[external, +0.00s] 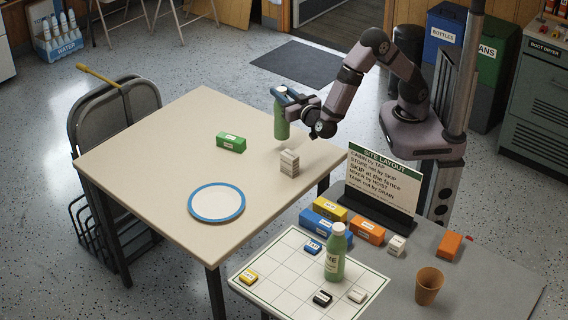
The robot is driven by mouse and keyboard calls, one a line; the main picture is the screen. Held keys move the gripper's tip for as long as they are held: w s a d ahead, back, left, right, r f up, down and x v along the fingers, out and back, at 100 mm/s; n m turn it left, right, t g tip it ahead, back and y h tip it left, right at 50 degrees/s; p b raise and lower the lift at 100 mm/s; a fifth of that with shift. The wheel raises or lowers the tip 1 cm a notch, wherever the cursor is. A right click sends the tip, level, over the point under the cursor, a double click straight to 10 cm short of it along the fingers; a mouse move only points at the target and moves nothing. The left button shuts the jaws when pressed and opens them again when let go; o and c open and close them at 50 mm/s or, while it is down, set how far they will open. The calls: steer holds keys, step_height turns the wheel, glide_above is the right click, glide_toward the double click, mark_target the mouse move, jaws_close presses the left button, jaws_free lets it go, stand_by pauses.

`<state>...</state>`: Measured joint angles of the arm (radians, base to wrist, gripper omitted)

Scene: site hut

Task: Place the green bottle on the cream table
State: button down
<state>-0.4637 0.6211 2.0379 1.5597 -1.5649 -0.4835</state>
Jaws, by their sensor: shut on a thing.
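A green bottle (281,124) with a pale cap is upright at the back right part of the cream table (165,170). My gripper (281,98) is shut on its upper part from the right. I cannot tell whether the bottle's base touches the table top or is slightly above it. A second green bottle (335,258) with a pale cap and label stands on the white grid board on the grey table, apart from my gripper.
On the cream table are a green box (230,142), a stack of beige blocks (289,162) and a blue-rimmed plate (216,203). The grey table (480,285) holds a sign (384,184), coloured blocks and a brown cup (428,286). The cream table's left part is clear.

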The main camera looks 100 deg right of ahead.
mark_target(285, 92)
step_height(285, 92, down, 6)
steer(key=shift+f, duration=0.15)
stand_by(0.5)
steer(key=shift+f, duration=0.1)
steer(key=c, duration=1.4)
jaws_free()
steer(key=shift+s+a+r+b, duration=0.25)
steer(key=shift+a+r, duration=0.2)
steer(key=shift+r, duration=0.75)
steer(key=shift+s+a+r+b, duration=0.2)
steer(key=shift+a+r, duration=0.2)
steer(key=shift+r, duration=0.85)
steer(key=shift+s+a+r+b, duration=0.2)
steer(key=shift+a+r, duration=0.25)
steer(key=shift+r, duration=0.75)
